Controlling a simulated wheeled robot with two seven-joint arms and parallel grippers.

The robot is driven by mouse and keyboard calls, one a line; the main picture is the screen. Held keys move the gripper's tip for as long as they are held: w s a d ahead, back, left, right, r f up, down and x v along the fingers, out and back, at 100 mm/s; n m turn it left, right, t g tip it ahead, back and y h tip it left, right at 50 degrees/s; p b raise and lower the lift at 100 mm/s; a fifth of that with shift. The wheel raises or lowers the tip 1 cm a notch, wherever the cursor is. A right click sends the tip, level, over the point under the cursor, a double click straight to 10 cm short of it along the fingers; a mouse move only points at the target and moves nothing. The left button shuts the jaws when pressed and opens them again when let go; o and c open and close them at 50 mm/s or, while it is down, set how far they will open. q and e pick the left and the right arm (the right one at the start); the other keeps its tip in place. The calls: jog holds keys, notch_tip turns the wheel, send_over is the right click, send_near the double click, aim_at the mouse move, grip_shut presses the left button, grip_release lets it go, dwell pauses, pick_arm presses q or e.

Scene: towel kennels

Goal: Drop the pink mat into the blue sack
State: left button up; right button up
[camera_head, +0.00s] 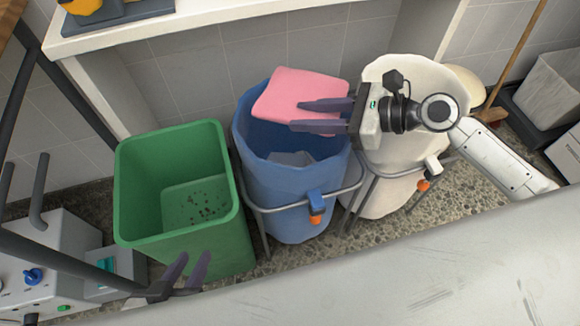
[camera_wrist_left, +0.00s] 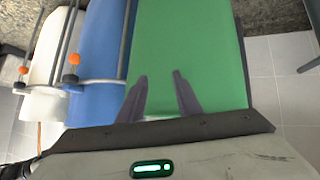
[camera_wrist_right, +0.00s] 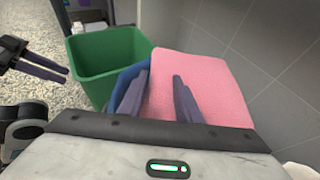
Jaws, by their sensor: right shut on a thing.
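The pink mat (camera_head: 297,92) is in my right gripper (camera_head: 325,115), above the mouth of the blue sack (camera_head: 290,190). The mat also shows in the right wrist view (camera_wrist_right: 205,85), where it spreads out beyond the fingers and covers most of the sack. The blue sack hangs open in a metal frame, with something greyish lying inside. My left gripper (camera_head: 182,275) is low in front of the green bin. In the left wrist view its fingers (camera_wrist_left: 160,90) are apart with nothing between them.
A green bin (camera_head: 180,240) with dark specks on its floor stands left of the blue sack. A cream sack (camera_head: 385,180) stands to the right, partly behind my right arm. A white counter (camera_head: 170,25) runs along the tiled wall behind. A grey surface (camera_head: 420,270) fills the front.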

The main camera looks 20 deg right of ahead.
pick_arm(q)
jog(key=shift+s+f, duration=0.1)
pick_arm(e)
jog(key=o, duration=1.2)
jog(key=shift+c, duration=0.2)
pick_arm(q)
jog(key=shift+a+r+p, duration=0.1)
jog(key=shift+r+p, duration=0.25)
jog(key=shift+p, duration=0.7)
pick_arm(e)
jog(key=v, duration=1)
jog(key=shift+s+d, duration=0.1)
